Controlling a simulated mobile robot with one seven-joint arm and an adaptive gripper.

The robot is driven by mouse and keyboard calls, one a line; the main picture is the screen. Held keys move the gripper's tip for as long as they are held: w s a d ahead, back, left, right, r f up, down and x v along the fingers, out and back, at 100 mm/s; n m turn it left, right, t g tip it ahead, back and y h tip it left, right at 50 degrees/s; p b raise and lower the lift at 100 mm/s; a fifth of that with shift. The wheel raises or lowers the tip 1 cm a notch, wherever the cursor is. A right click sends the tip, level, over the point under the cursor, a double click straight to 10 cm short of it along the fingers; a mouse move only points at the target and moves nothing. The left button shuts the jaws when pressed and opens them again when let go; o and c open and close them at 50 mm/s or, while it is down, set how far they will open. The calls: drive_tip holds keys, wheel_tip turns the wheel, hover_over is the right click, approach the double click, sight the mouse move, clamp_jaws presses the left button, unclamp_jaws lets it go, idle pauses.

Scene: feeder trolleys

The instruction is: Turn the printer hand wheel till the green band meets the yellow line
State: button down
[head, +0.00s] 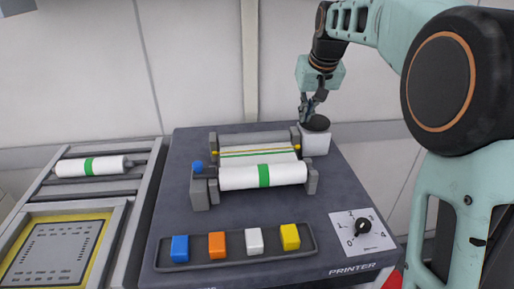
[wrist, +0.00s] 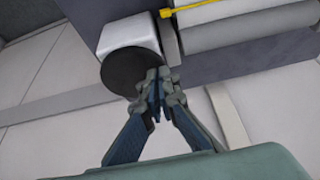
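The hand wheel (head: 317,123) is a black disc on a white block at the printer's back right; it also shows in the wrist view (wrist: 127,68). My gripper (head: 305,112) is at the wheel's left edge in the head view. In the wrist view its fingertips (wrist: 158,74) are together and overlap the wheel's rim; nothing shows between them, and I cannot tell if they touch it. A yellow line (head: 257,151) spans the printer's back rollers. A thin green band (head: 258,155) runs across the white web just below it, nearly parallel, with a small gap.
The front white roller (head: 235,178) has a green ring. A blue knob (head: 198,167) is at its left. A tray (head: 205,260) of coloured blocks and a dial (head: 362,226) lie in front. A trolley (head: 130,215) stands left. A wall is close behind.

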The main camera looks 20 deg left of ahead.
drive_tip(key=shift+w+d+f+p, duration=0.1)
drive_tip(key=shift+w+f+p, duration=0.2)
drive_tip(key=shift+w+p, duration=0.2)
drive_tip(key=shift+w+d+f+p, duration=0.1)
drive_tip(key=shift+w+f+p, duration=0.15)
drive_tip(key=shift+w+p, duration=0.25)
idle(1.2)
drive_tip(key=shift+w+d+p, duration=0.25)
drive_tip(key=shift+w+p, duration=0.25)
drive_tip(key=shift+p, duration=0.05)
idle(0.7)
drive_tip(key=shift+s+a+f+b, duration=0.1)
drive_tip(key=shift+s+a+b, duration=0.15)
drive_tip(key=shift+s+b, duration=0.1)
drive_tip(key=r+p, duration=0.3)
drive_tip(key=r, duration=0.1)
drive_tip(key=r+p, duration=0.3)
drive_tip(key=shift+w+a+r, duration=0.1)
drive_tip(key=shift+a+r, duration=0.1)
drive_tip(key=shift+r, duration=0.2)
idle(0.4)
